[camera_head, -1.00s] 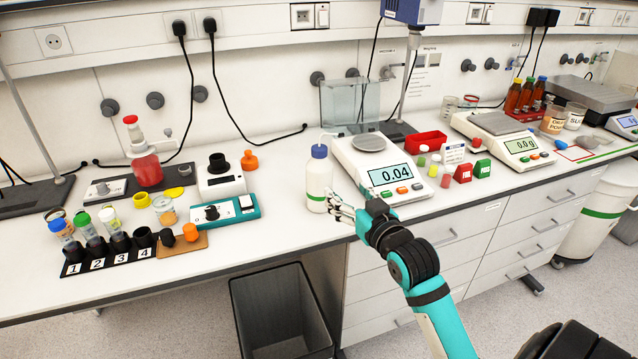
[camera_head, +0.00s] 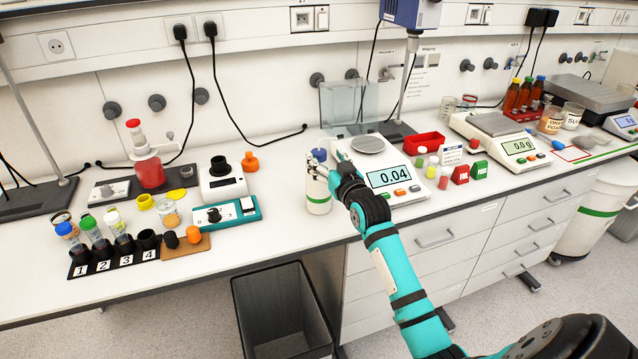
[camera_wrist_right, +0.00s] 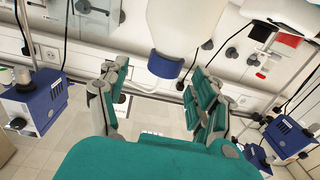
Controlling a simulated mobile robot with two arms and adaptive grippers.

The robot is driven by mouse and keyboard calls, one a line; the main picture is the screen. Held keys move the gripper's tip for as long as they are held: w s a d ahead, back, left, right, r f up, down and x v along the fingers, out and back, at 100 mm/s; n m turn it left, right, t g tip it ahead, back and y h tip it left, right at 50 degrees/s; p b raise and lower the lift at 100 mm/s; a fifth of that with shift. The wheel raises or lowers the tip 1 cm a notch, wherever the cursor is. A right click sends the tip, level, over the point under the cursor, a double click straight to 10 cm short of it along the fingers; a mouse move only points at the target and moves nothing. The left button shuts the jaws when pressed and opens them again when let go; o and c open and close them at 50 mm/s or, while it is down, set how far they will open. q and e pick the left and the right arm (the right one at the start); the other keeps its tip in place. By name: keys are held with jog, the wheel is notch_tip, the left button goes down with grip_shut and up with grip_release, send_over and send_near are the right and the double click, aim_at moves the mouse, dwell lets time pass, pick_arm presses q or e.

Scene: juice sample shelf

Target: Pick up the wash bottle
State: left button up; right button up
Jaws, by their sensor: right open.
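The wash bottle (camera_head: 319,197) is white with a blue cap and stands upright on the bench, just left of the balance reading 0.04. My right gripper (camera_head: 318,167) is at the upper part of the bottle, and its fingers cover some of it. In the right wrist view the bottle (camera_wrist_right: 182,25) hangs in from the top with its blue cap (camera_wrist_right: 165,64) between the spread fingers of the gripper (camera_wrist_right: 155,95). The fingers are open, with a gap visible on both sides of the cap. My left gripper is not in view.
The balance (camera_head: 385,190) stands close on the bottle's right. A teal device (camera_head: 226,214) and a white device (camera_head: 222,186) stand to the left. A black bin (camera_head: 282,315) is on the floor below the bench edge. Bench room left of the bottle is clear.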

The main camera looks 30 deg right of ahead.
aim_at(322, 158)
jog(key=w, duration=0.4)
jog(key=shift+w+d+f+p, duration=0.1)
jog(key=shift+d+f+p, duration=0.05)
jog(key=shift+f+p, duration=0.2)
jog(key=shift+r, duration=0.1)
jog(key=shift+c, duration=0.5)
grip_shut()
